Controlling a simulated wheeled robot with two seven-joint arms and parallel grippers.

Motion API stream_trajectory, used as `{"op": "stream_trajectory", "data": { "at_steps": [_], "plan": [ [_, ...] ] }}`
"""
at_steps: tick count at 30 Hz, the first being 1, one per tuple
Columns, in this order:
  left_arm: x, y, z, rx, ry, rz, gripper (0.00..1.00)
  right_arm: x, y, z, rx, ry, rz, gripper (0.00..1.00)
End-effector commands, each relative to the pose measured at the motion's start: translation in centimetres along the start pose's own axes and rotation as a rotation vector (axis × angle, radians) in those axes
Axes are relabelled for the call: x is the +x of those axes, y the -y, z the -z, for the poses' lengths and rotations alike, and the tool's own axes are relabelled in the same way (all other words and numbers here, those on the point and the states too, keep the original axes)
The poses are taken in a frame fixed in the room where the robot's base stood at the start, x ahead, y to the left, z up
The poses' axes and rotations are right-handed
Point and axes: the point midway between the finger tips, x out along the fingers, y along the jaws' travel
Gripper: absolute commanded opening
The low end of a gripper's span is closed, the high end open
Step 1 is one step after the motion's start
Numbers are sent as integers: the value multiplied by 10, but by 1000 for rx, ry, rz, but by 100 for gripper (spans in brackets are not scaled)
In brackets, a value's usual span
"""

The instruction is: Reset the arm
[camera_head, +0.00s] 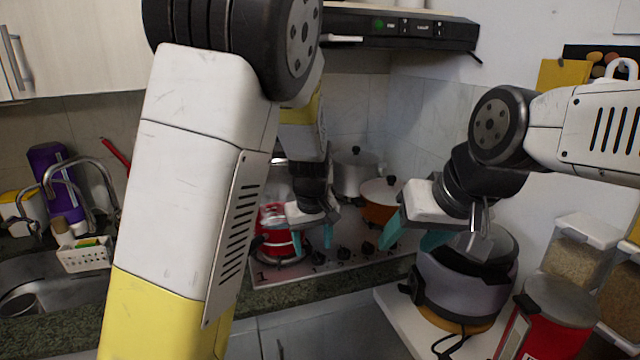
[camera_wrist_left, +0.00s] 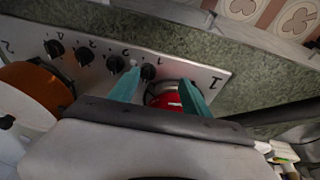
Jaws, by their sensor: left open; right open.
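In the head view my left arm crosses the picture from the top. My left gripper (camera_head: 313,240) hangs over the stove beside a red kettle-like pot, its two teal fingers apart and empty. In the left wrist view the left gripper (camera_wrist_left: 160,93) shows its fingers spread, with the red pot (camera_wrist_left: 168,100) visible beyond and between them. My right gripper (camera_head: 413,238) comes in from the right, fingers apart and empty, just left of and above a grey cooker. Part of the stove is hidden behind the left arm.
The red pot (camera_head: 275,230), a steel pot (camera_head: 354,172) and an orange pot (camera_head: 380,200) stand on the stove. The rice cooker (camera_head: 462,285), a red canister (camera_head: 545,325) and clear dispensers (camera_head: 575,250) crowd the right. A sink (camera_head: 40,290) lies left. A range hood (camera_head: 410,28) hangs above.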

Motion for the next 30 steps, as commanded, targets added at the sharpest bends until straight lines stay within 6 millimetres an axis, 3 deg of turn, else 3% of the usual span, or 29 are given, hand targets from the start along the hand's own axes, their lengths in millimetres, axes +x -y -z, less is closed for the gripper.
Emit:
{"op": "stream_trajectory", "data": {
  "at_steps": [8, 18, 24, 30],
  "plan": [
    [-71, 58, -29, 53, 102, -239, 56, 0, 0, 0, 0, 0, 0, 56],
    [-169, 132, -75, 231, -94, -340, 56, 0, 0, 0, 0, 0, 0, 56],
    [-195, 162, -102, 315, -215, -268, 56, 0, 0, 0, 0, 0, 0, 56],
    [-200, 170, -111, 345, -251, -229, 56, 0, 0, 0, 0, 0, 0, 56]
  ]
}}
